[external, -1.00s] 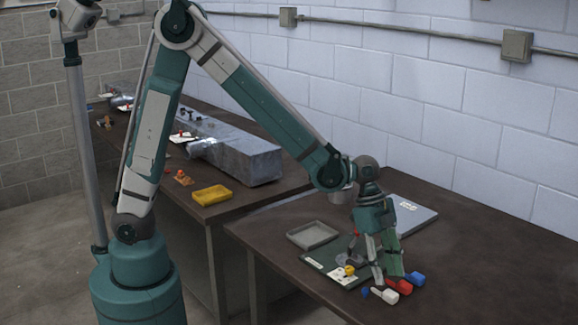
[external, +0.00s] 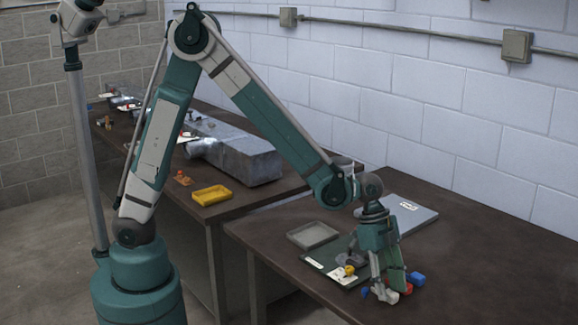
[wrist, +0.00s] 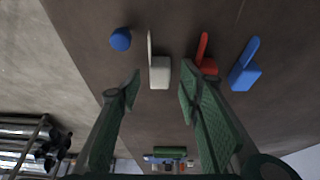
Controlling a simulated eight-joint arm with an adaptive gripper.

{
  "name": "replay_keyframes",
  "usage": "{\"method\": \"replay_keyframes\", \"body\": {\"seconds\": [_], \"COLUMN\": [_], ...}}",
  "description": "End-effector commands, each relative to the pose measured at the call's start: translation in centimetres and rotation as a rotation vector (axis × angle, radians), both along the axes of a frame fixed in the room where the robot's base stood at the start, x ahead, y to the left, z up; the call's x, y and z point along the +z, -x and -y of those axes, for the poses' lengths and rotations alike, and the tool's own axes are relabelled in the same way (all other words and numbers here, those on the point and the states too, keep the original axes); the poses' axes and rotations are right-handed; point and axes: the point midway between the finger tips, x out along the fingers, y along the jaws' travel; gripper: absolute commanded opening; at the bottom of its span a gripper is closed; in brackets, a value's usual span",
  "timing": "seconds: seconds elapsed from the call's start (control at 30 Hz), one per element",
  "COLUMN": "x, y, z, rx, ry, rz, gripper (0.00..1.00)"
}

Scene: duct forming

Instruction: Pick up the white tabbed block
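The white tabbed block (wrist: 160,73) lies on the dark table, its thin tab pointing up in the wrist view. In the external view the white block (external: 389,296) shows partly, low by my fingers. My gripper (wrist: 160,84) is open, with one green finger on each side of the white block's line. The fingertips look close to it, and I cannot tell whether they touch. In the external view my gripper (external: 392,285) points down just above the table at the blocks. Nothing is held.
A red tabbed block (wrist: 207,65) lies close by the right finger, with a blue tabbed block (wrist: 244,72) beyond it. A round blue piece (wrist: 120,39) lies to the left. A green mat (external: 322,264) and grey tray (external: 313,235) lie nearby.

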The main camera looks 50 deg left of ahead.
Motion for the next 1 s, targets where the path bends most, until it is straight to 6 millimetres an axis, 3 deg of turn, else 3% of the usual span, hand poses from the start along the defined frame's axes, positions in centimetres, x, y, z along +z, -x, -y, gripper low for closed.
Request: {"method": "replay_keyframes", "body": {"seconds": [0.63, 0.87, 1.0], "x": [-0.4, -0.4, -0.39], "y": [-0.01, -0.01, -0.01], "z": [0.21, 0.21, 0.21], "rx": [0.0, 0.0, -0.001], "ry": [0.0, 0.0, 0.0], "rz": [0.0, 0.0, 0.0], "gripper": [0.35, 0.06, 0.06]}}
